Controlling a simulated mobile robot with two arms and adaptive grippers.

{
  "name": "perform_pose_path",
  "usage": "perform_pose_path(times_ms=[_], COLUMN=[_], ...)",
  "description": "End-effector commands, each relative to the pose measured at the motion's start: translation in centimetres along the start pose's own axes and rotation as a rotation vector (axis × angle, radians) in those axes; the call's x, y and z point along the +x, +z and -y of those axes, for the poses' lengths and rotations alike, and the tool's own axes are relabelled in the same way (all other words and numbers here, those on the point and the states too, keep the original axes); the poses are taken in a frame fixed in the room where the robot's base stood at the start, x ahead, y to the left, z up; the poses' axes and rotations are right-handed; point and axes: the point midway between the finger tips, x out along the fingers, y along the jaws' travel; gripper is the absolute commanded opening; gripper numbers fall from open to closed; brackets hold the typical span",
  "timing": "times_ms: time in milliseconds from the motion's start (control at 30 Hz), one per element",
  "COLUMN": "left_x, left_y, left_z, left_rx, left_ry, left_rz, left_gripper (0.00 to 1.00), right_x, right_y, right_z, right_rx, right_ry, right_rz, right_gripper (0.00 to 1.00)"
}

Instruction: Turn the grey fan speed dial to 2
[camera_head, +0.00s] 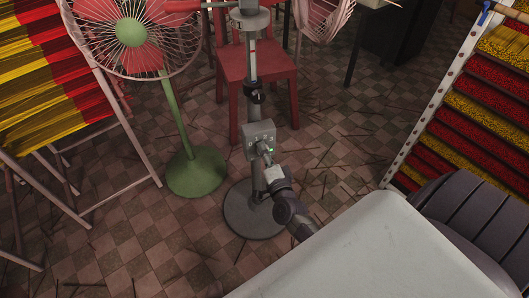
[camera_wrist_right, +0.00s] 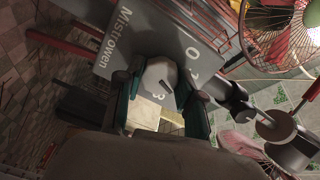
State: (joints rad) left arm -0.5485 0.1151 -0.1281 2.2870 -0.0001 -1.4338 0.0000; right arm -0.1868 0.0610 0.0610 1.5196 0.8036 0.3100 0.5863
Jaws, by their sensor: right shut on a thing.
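The grey control box (camera_head: 259,135) is mounted on the pole of a grey fan stand with a round dark base (camera_head: 254,210). A dark line marks the dial face. The 2 is not readable, so I cannot tell the exact setting. My right gripper also shows at the box in the head view (camera_head: 268,165). My left gripper is not visible.
A red fan on a green stand (camera_head: 195,172) stands left of the grey stand. A red chair (camera_head: 255,70) is behind it. Incense racks (camera_head: 50,80) stand at the left and right (camera_head: 470,100). Thin sticks lie on the tiled floor.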

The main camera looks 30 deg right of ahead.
Motion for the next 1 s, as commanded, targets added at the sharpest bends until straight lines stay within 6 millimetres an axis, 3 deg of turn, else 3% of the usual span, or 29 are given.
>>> perform_pose_path(times_ms=[267,300,433,767,1000], left_x=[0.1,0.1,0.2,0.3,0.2], left_y=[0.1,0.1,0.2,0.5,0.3], left_z=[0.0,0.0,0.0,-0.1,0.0], left_rx=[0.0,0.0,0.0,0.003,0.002], left_ry=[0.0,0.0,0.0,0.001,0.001], left_rz=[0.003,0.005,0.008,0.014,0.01], left_gripper=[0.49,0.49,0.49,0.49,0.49], right_x=[-0.1,-0.1,-0.1,-0.2,-3.5], right_y=[0.0,0.0,0.0,0.0,0.0], right_z=[-0.1,-0.1,-0.1,-0.1,-0.2], right_rx=[-0.001,-0.001,-0.001,-0.001,-0.001], right_ry=[0.002,0.002,0.002,0.001,0.004], right_rz=[0.0,0.0,0.0,0.0,0.001], right_gripper=[0.03,0.41,0.62,0.63,0.63])
